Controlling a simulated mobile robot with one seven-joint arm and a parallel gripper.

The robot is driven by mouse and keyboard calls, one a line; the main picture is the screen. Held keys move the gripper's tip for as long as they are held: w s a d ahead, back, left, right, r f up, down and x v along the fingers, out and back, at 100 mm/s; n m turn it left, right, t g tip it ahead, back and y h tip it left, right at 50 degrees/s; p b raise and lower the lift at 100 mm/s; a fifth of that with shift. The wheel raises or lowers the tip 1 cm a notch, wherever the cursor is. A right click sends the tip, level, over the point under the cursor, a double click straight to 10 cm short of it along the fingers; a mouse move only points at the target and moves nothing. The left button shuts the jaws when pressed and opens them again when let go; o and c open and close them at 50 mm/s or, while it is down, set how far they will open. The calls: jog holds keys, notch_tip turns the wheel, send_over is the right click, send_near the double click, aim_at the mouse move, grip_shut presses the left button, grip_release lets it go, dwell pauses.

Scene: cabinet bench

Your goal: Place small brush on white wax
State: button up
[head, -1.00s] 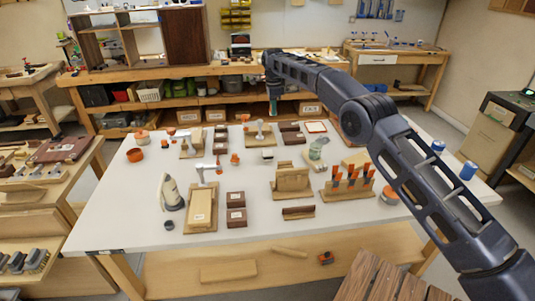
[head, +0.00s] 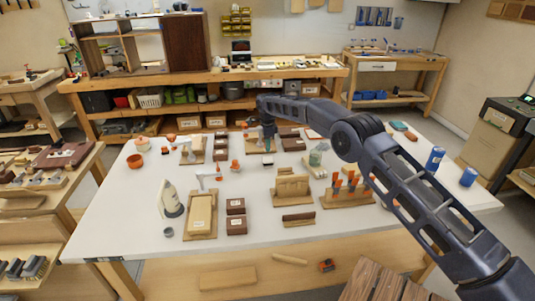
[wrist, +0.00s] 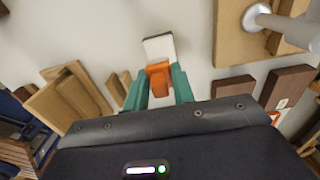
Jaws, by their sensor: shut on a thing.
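My gripper (head: 268,146) is low over the back middle of the white table in the head view. In the wrist view its teal fingers (wrist: 160,88) are shut on a small orange piece, which I take to be the small brush (wrist: 158,72). A pale block, which I take to be the white wax (wrist: 158,47), lies just beyond the brush there. It also shows in the head view (head: 267,161), right below the fingers. I cannot tell whether brush and wax touch. The brush's lower part is hidden by the fingers.
A wooden stand (head: 292,186) is in front of the gripper, with an orange-handled tool rack (head: 347,193) to its right. Dark boxes (wrist: 290,84) and a board with a grey tool (wrist: 238,40) are close by.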

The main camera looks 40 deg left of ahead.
aim_at(268, 159)
jog(key=shift+f, duration=2.4)
jog(key=shift+f, duration=0.2)
jog(key=o, duration=1)
jog(key=shift+c, duration=0.2)
notch_tip(268, 159, up, 12)
jog(key=shift+r, duration=0.15)
